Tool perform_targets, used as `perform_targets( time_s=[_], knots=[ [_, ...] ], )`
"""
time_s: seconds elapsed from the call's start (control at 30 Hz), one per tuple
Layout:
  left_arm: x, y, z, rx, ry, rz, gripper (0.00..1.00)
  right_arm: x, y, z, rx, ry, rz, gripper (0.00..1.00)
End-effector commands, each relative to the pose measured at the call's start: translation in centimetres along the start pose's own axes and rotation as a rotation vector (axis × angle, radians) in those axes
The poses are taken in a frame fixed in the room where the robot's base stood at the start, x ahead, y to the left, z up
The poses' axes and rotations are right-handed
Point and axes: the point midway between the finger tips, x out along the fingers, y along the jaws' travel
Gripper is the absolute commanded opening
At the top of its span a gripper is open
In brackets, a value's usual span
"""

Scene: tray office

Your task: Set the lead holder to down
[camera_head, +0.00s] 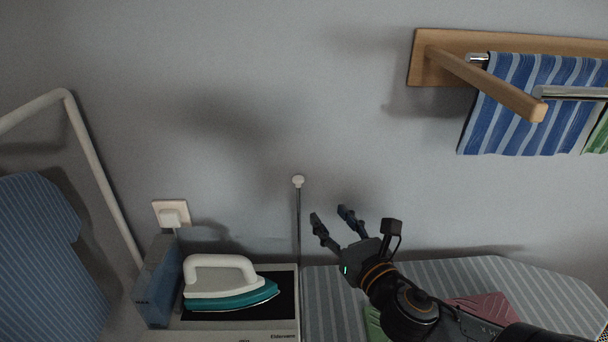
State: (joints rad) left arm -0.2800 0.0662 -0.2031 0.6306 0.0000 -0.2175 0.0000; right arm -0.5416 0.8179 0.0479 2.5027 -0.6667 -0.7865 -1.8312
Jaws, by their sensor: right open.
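The lead holder, a thin dark rod with a round white knob (298,181) on top, stands upright at the back edge between the iron's rest and the striped ironing board (325,295). My right gripper (328,213) is open and empty, its two fingers pointing up and left. In the picture it is just right of the rod and a little below the knob, apart from both. How far it is from the rod in depth I cannot tell. My left gripper is not in view.
A teal and white iron (230,284) sits on its rest (284,313) left of the rod, beside a blue-grey box (158,285). A plug sits in a wall socket (160,212). Folded pink cloth (483,310) lies on the board. A wooden rack (480,75) with striped towels hangs upper right.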

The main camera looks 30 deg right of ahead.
Motion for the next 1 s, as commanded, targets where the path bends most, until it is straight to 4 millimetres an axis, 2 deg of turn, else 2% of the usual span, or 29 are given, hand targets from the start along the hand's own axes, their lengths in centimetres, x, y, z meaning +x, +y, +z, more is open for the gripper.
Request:
perform_targets(
  time_s=[0.13, 0.3, 0.37, 0.4, 0.57, 0.77, 1.0],
  knots=[
    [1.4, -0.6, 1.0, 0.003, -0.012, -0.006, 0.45, 0.8, 0.1, -0.3, 0.001, -0.007, 0.002, 0.47],
    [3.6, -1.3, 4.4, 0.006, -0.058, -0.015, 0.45, 2.3, 0.1, -0.6, 0.001, -0.008, 0.002, 0.47],
    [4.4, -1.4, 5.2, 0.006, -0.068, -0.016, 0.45, 2.8, 0.0, -0.6, -0.002, -0.007, 0.001, 0.47],
    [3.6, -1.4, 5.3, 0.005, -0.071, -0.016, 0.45, 3.4, 0.0, 0.0, 0.001, -0.004, -0.001, 0.47],
    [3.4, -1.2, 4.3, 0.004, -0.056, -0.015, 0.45, 5.7, -0.1, 0.2, 0.003, -0.003, -0.003, 0.47],
    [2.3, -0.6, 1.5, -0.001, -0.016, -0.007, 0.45, 9.2, -0.1, 0.3, 0.006, -0.002, -0.004, 0.47],
    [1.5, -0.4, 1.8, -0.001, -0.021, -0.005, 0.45, 12.5, -0.1, 0.2, 0.005, 0.0, -0.003, 0.47]
  ],
)
